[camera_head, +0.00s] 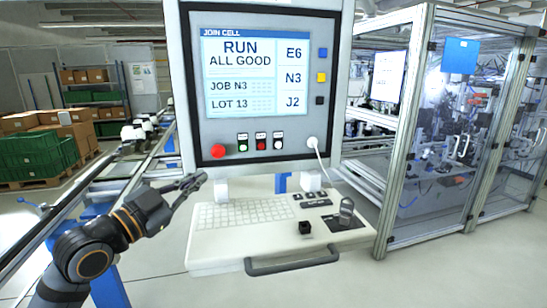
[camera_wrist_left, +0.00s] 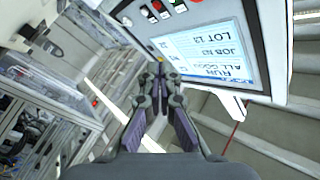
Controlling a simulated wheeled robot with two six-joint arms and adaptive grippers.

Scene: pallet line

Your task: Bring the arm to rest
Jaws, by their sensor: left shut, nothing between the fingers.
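My left arm comes in from the left in the head view. Its gripper (camera_head: 190,183) is shut and empty, in front of the lower left corner of the control panel (camera_head: 184,90) and above the left end of the keyboard shelf (camera_head: 215,250). In the left wrist view my left gripper (camera_wrist_left: 158,72) shows its fingers together with nothing between them. The panel screen (camera_wrist_left: 205,55) appears upside down there, to the right of the fingers. My right gripper does not show in either view.
The panel carries a red button (camera_head: 218,151) and several smaller ones. A conveyor (camera_head: 125,170) runs behind my left arm. Green crates (camera_head: 40,155) and cartons stand at the far left. A glazed machine cell (camera_head: 460,130) fills the right. Floor at the lower right is clear.

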